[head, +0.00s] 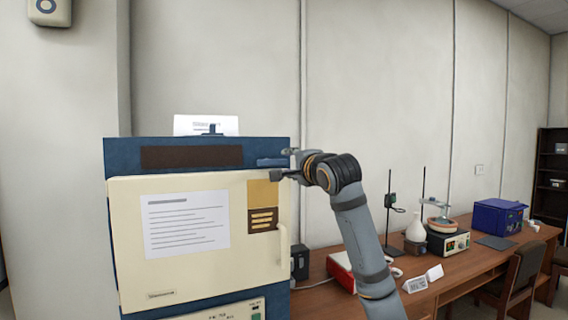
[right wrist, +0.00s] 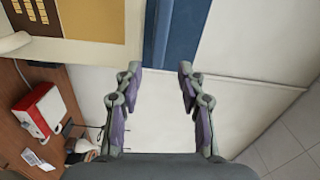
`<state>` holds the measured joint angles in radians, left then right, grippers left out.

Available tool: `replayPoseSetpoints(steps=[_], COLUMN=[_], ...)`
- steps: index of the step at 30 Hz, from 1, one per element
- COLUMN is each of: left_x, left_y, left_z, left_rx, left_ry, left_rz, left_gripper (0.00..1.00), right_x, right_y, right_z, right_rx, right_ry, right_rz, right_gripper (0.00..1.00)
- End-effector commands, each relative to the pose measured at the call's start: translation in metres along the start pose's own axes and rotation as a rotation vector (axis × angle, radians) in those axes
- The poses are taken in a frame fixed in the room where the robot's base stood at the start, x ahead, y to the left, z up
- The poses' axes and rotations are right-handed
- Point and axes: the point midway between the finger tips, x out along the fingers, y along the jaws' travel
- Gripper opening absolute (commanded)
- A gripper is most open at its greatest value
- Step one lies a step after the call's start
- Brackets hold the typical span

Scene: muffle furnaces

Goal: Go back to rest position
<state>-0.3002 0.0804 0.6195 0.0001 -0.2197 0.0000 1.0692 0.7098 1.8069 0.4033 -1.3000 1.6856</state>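The muffle furnace (head: 123,158) is a blue cabinet with a cream door (head: 190,265), standing on the left in the head view. The door looks closed. My right gripper (head: 285,165) is at the furnace's upper right edge, in front of or beside it; I cannot tell if it touches. In the right wrist view my right gripper (right wrist: 158,78) has its two fingers well apart with nothing between them. The blue furnace side (right wrist: 172,35) shows just beyond the fingertips. My left gripper is not in view.
A wooden table (head: 450,265) runs along the wall at right. On it are a red and white box (head: 342,272), a white flask (head: 416,230), a hotplate (head: 448,243) and a blue crate (head: 497,217). A chair (head: 522,275) stands at the table's front.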

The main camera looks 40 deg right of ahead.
Motion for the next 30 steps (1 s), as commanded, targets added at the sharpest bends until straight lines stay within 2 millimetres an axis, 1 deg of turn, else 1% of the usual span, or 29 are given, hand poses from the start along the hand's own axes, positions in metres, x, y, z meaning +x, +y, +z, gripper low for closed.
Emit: replayPoseSetpoints(steps=[1, 3, 6, 21, 23, 25, 26, 29, 30], left_x=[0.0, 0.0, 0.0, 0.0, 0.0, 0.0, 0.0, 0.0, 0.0], left_y=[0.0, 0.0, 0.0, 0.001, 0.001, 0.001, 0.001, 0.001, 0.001], left_z=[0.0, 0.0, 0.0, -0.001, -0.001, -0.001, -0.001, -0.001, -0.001], left_rx=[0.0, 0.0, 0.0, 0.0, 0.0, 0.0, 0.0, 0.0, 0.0], left_ry=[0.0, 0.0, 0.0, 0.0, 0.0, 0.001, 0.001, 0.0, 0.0], left_rz=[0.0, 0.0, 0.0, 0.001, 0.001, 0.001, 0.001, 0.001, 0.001], left_gripper=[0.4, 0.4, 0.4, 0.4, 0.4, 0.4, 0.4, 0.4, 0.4], right_x=[-0.006, -0.012, -0.017, -0.017, -0.015, -0.01, -0.007, 0.002, 0.002], right_y=[0.0, 0.0, 0.0, 0.0, 0.005, 0.025, 0.039, 0.106, 0.139], right_z=[-0.001, 0.0, 0.0, 0.001, 0.004, 0.015, 0.023, 0.058, 0.074], right_rx=[-0.003, -0.002, -0.001, -0.001, -0.012, -0.058, -0.092, -0.258, -0.34], right_ry=[0.003, 0.0, 0.0, -0.001, -0.004, -0.017, -0.027, -0.08, -0.109], right_rz=[-0.001, 0.0, 0.001, 0.0, 0.008, 0.039, 0.06, 0.158, 0.202], right_gripper=[0.4, 0.4, 0.4, 0.4, 0.4, 0.4, 0.4, 0.4, 0.4])
